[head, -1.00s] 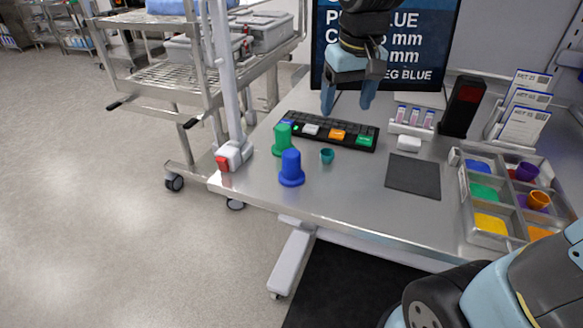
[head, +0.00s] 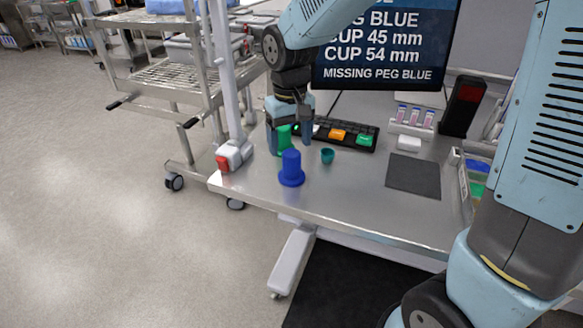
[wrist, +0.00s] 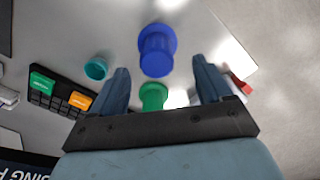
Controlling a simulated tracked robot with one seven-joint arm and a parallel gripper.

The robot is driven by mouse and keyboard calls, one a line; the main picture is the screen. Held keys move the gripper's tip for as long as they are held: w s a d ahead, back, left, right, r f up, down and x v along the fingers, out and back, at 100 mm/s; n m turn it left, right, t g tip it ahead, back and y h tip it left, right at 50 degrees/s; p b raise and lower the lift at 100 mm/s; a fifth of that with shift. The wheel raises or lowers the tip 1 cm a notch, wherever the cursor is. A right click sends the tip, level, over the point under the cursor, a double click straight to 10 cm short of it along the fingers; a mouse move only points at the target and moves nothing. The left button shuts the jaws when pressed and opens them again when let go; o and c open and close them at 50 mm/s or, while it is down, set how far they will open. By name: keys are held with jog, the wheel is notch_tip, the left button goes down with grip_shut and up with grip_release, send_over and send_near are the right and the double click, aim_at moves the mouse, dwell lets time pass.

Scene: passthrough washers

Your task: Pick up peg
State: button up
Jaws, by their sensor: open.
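A blue peg (head: 291,168) with a wide round base stands upright near the table's left front edge. A green peg (head: 284,136) stands just behind it, partly hidden by a finger. My gripper (head: 289,146) is open and points down, around or just above the green peg; the exact height is unclear. In the wrist view the green peg (wrist: 153,97) shows between my open fingers. The blue peg (wrist: 157,50) is beyond the fingertips there, apart from them.
A small teal cup (head: 327,156) stands right of the blue peg. A black keyboard (head: 347,133) with coloured keys lies behind it. A red-and-white block (head: 232,156) is at the table's left corner. The screen (head: 385,50) reads "MISSING PEG BLUE". A dark mat (head: 413,176) lies to the right.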

aim_at(291, 152)
jog(key=shift+w+f, duration=0.2)
jog(key=shift+f, duration=1.65)
jog(key=shift+w+f, duration=0.2)
jog(key=shift+f, duration=1.65)
jog(key=c, duration=1.1)
jog(key=shift+r, duration=0.15)
